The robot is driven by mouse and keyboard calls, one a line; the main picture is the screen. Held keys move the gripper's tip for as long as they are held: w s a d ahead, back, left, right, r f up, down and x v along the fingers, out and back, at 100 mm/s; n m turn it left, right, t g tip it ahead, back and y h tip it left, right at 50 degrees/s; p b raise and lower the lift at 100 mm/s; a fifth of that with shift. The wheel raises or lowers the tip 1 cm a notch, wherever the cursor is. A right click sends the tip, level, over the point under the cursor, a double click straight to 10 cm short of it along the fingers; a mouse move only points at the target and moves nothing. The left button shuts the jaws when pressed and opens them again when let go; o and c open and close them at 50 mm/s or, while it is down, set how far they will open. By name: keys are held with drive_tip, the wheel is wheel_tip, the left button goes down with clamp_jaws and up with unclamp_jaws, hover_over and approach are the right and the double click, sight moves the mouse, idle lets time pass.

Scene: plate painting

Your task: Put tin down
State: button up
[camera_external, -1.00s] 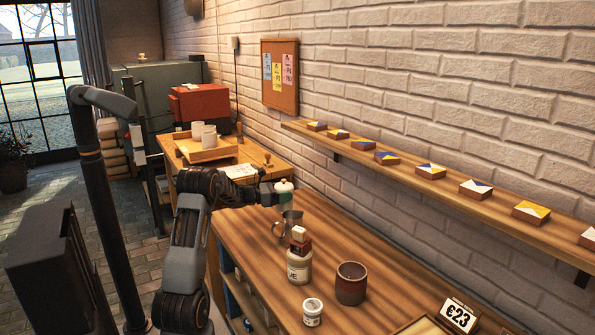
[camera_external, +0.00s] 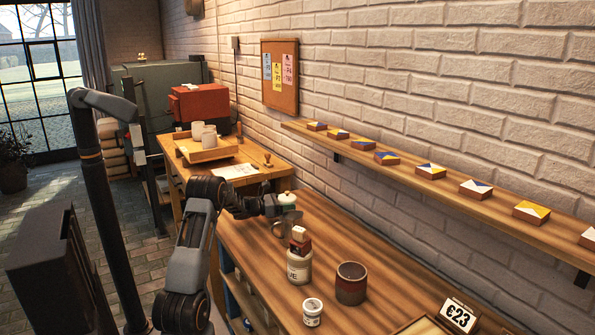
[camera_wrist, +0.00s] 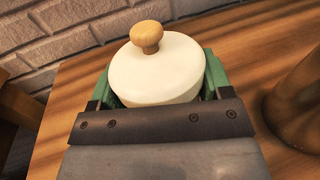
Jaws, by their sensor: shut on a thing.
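The tin has a cream lid (camera_wrist: 158,72) with a round wooden knob (camera_wrist: 147,36). In the external view the tin (camera_external: 287,199) is upright at the far left end of the front workbench (camera_external: 335,232). My gripper (camera_external: 275,207) reaches in from the left and is shut around the tin's body, which is mostly hidden below the lid. The tin is low over the bench; I cannot tell whether its base touches the wood.
Nearer are a stacked jar (camera_external: 299,267), a brown cup (camera_external: 351,284) and a small white pot (camera_external: 312,311). The brick wall (camera_external: 430,110) and tile shelf (camera_external: 408,168) lie behind. Bare wood lies right of the tin.

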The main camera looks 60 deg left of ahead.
drive_tip(key=shift+f, duration=0.1)
drive_tip(key=o, duration=1)
drive_tip(key=shift+s+a, duration=0.1)
drive_tip(key=shift+s, duration=0.15)
drive_tip(key=v, duration=1.1)
drive_tip(key=shift+s+a, duration=0.1)
drive_tip(key=shift+s, duration=0.15)
